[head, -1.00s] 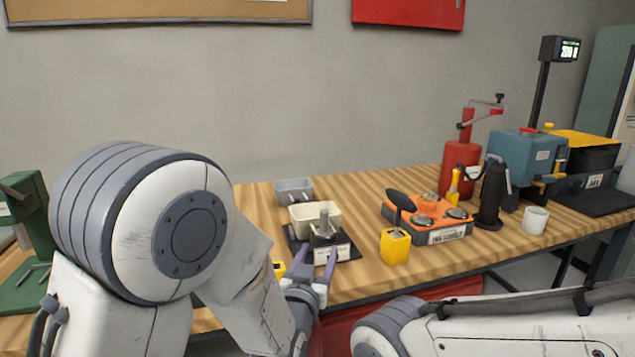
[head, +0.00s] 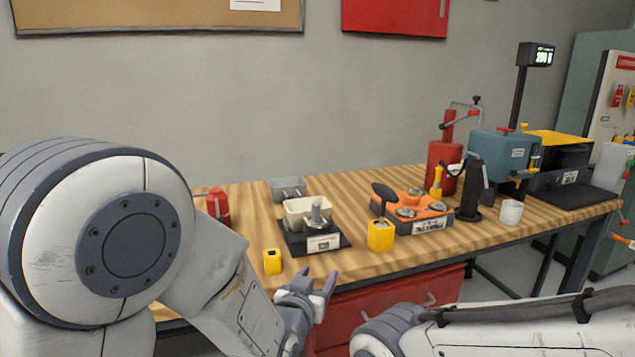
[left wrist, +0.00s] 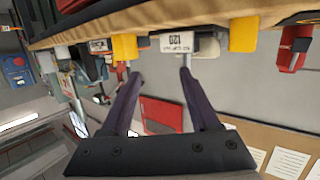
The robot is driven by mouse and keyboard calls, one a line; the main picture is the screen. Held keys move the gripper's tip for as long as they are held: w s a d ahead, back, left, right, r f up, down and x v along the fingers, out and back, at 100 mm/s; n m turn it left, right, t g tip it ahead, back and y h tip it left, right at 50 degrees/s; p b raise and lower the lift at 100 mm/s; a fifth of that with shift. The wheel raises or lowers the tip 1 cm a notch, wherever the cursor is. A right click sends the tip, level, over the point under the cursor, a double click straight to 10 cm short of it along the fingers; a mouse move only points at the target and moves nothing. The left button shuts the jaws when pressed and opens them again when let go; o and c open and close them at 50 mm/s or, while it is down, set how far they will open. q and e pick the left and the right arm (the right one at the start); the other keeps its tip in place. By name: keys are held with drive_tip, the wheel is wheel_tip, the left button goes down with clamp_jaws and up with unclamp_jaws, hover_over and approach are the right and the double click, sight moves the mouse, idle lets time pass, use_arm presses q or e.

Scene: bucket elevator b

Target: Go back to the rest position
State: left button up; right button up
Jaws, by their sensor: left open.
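My left gripper (head: 318,285) is in front of the bench's front edge in the head view, below the level of the bins. Its two purple-grey fingers are apart with nothing between them. In the left wrist view the open fingers (left wrist: 160,78) point toward the bench edge, and that picture is upside down. A cream bin (head: 297,213) with a metal post beside it stands on a dark labelled base (head: 291,240) on the bench, apart from the gripper. My right arm crosses the lower right of the head view, but its gripper is out of view.
The wooden bench (head: 350,262) holds a yellow block (head: 272,262), a yellow holder (head: 380,236), an orange tray (head: 432,222), a white mug (head: 511,212), a grey bin (head: 288,188) and a red press (head: 444,165). Red drawers (head: 385,305) sit below the bench edge.

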use_arm(q)
drive_tip(key=s+f+m+g, duration=0.25)
drive_tip(key=s+g, duration=0.35)
drive_tip(key=s, duration=0.4)
drive_tip(key=s+f+m+g, duration=0.1)
drive_tip(key=s+f+g, duration=0.35)
drive_tip(key=s, duration=0.55)
drive_tip(key=s+a+r+g+y, duration=0.1)
drive_tip(key=s+a+g+y, duration=0.3)
drive_tip(key=s, duration=0.6)
wheel_tip(320, 180, up, 16)
drive_tip(key=p, duration=1.6)
drive_tip(key=shift+s+a+m+h, duration=0.2)
drive_tip(key=shift+a+m+h, duration=0.15)
drive_tip(key=shift+a+h, duration=0.1)
